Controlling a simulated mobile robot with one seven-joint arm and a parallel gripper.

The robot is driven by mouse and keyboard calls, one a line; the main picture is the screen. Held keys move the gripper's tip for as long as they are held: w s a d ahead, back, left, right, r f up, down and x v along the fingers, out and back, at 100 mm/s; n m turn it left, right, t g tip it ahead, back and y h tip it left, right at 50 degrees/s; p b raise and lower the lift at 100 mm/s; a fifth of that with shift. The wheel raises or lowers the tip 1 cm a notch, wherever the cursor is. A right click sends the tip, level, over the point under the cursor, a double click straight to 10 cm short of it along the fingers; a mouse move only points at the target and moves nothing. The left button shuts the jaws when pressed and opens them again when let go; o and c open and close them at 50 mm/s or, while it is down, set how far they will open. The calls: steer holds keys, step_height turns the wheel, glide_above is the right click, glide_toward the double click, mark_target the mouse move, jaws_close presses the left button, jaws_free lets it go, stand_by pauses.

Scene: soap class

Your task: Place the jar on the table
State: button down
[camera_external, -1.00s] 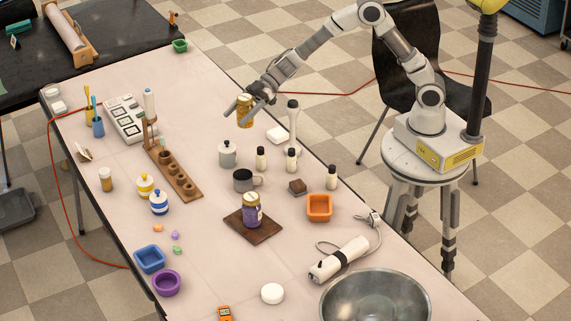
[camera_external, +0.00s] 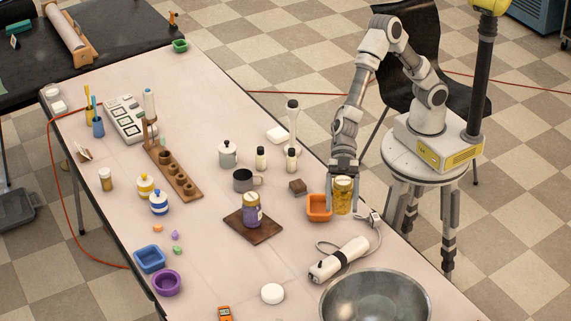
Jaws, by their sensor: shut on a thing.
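My gripper (camera_external: 343,198) points down near the table's right edge, its two fingers on either side of a yellow jar (camera_external: 343,197) with a gold lid. It is shut on the jar, which is upright just right of the orange square container (camera_external: 319,212). I cannot tell whether the jar's base touches the table (camera_external: 215,265) or hangs slightly above it. Another jar, purple with a gold lid (camera_external: 252,212), stands on a dark brown board (camera_external: 263,236) near the middle of the table.
A white hand tool (camera_external: 339,260) with a cord lies in front of the jar, and a large metal bowl (camera_external: 375,300) stands nearer.

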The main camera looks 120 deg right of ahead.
steer(key=shift+n+g+y, duration=0.3)
steer(key=shift+n+g, duration=0.1)
steer(key=s+a+f+b, duration=0.1)
steer(key=a+f, duration=0.3)
steer(key=a, duration=0.1)
steer(key=s+a+f+b, duration=0.2)
steer(key=a+f, duration=0.2)
steer(key=a, duration=0.2)
steer(key=s+a+f+b, duration=0.1)
steer(key=a+f+b, duration=0.1)
steer(key=a+f, duration=0.2)
steer(key=shift+s+a, duration=0.2)
steer(key=shift+a, duration=0.3)
steer(key=shift+s+a, duration=0.2)
steer(key=shift+a, duration=0.25)
steer(key=shift+f+b, duration=0.8)
steer(key=shift+f, duration=1.15)
steer(key=shift+f, duration=0.2)
jaws_free()
